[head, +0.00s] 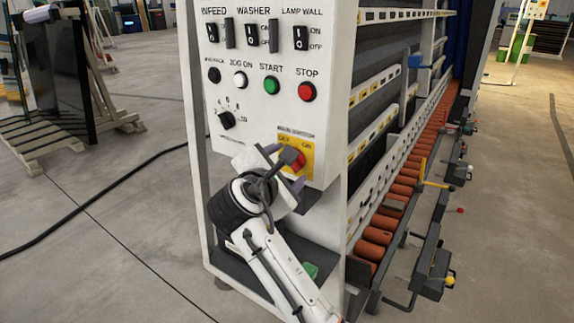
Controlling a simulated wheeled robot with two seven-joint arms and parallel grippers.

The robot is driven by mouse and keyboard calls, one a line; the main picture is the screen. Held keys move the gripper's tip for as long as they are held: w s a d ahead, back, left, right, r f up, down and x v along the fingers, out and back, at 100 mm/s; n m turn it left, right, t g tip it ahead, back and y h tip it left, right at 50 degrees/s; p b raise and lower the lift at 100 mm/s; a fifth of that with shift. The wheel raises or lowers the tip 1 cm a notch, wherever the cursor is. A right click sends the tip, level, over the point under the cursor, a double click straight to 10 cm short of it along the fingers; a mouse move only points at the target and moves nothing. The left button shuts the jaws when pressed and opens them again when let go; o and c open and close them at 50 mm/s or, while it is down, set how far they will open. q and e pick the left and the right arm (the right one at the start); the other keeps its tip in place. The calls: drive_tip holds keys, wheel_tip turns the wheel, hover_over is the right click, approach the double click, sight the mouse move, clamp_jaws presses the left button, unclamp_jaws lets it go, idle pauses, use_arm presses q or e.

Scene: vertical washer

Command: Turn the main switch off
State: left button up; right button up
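Purple-grey finger parts show above left and below right of the knob. My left gripper is not in view.
Above the switch are a dial (227,120), a red stop button (307,92), a green start button (271,85) and black rocker switches (300,37). Orange rollers (403,181) and protruding levers (435,184) run along the washer's right side. A black cable (95,211) crosses the floor at left.

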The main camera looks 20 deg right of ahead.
drive_tip(key=b+v, duration=0.1)
drive_tip(key=v, duration=0.9)
drive_tip(key=shift+s, duration=0.1)
